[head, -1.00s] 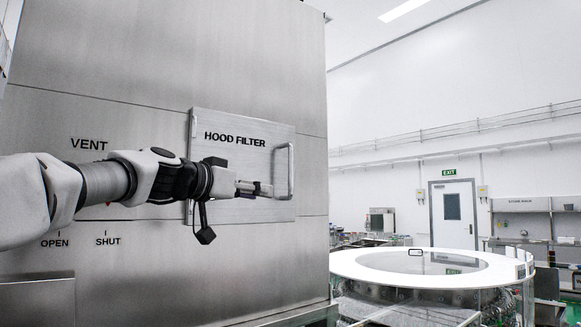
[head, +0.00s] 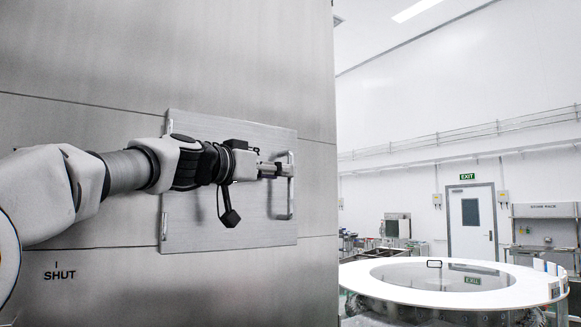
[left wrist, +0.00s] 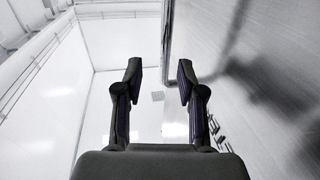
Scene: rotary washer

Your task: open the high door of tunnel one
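A square metal door panel (head: 185,235) is set flat against the big steel housing. An upright bar handle (head: 290,200) is at its right edge. The panel looks closed, and no lettering on it is readable now; my arm crosses its front. My left gripper (head: 282,170) reaches across it, with its fingertips at the handle. In the left wrist view my left gripper (left wrist: 160,80) is open, with a gap between its fingers. The handle bar (left wrist: 168,40) shows at the gap, nearer the right finger; contact cannot be told. My right gripper is not in view.
The steel housing (head: 110,60) fills the left, with a SHUT label (head: 60,275) low on it. A round white-rimmed table (head: 400,292) stands to the right. A white exit door (head: 472,222) is in the back wall.

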